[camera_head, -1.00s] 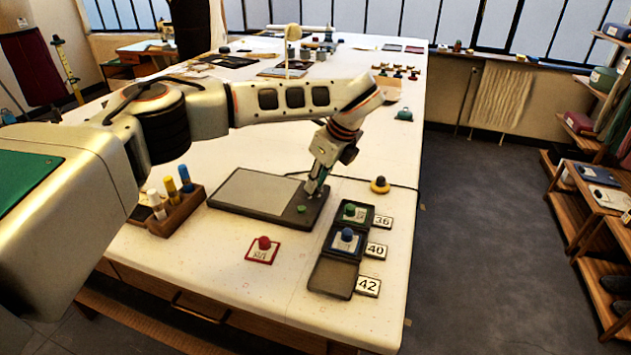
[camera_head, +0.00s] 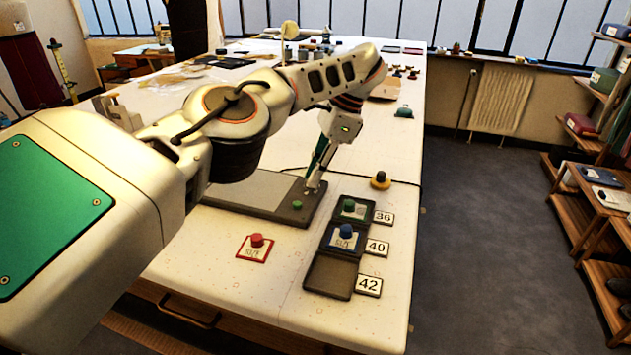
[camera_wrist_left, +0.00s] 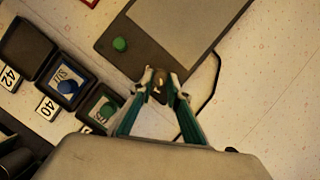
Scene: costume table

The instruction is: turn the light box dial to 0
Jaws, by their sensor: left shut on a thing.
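The light box (camera_head: 290,212) is a flat dark slab with a pale screen, lying on the white table. It also shows in the wrist view (camera_wrist_left: 148,48). A green button (camera_head: 297,204) sits at its near right corner and shows in the wrist view (camera_wrist_left: 120,44). My left gripper (camera_head: 312,188) points down at the box's right edge strip. In the wrist view its fingertips (camera_wrist_left: 159,84) are closed around the small dark dial (camera_wrist_left: 158,91). The fingers partly cover the dial, and I cannot read its setting. My right gripper is not in view.
Right of the box, a row of dark trays (camera_head: 329,276) holds green and blue knobs (camera_head: 346,231), beside cards marked 36, 40 and 42 (camera_head: 368,286). A red knob on a tag (camera_head: 257,240) lies in front. A yellow-based knob (camera_head: 380,180) stands behind. A dark cable passes behind the box.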

